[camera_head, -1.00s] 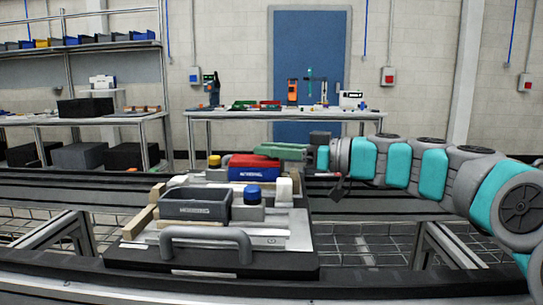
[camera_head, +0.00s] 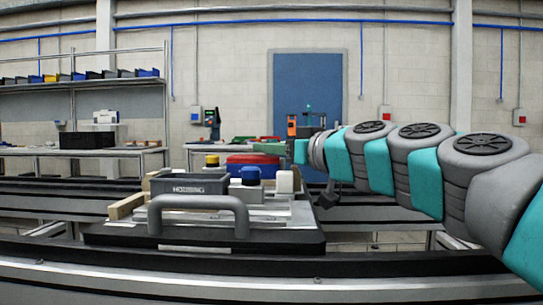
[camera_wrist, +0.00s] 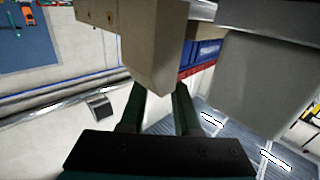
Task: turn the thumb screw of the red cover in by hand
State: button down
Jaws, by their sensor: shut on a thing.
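The red cover (camera_head: 252,160) sits on a blue box behind the grey bin on the pallet fixture. It also shows in the wrist view (camera_wrist: 188,72), beside the blue box (camera_wrist: 206,52). My gripper (camera_head: 268,148) reaches in from the right, level with the cover's top at its far side. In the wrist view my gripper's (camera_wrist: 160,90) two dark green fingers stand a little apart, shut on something. Their tips are partly hidden by a beige block (camera_wrist: 150,45). The thumb screw itself is hidden; its turn and depth cannot be told.
A grey bin (camera_head: 190,186), a blue-capped post (camera_head: 250,175), a white block (camera_head: 285,182) and a grey handle (camera_head: 200,203) crowd the fixture in front of the cover. A grey block (camera_wrist: 265,75) stands close right of the fingers. Conveyor rails (camera_head: 390,208) run behind.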

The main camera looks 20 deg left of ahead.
dwell(0.3)
jog(key=c, duration=0.6)
grip_release()
jog(key=shift+v, duration=3.9)
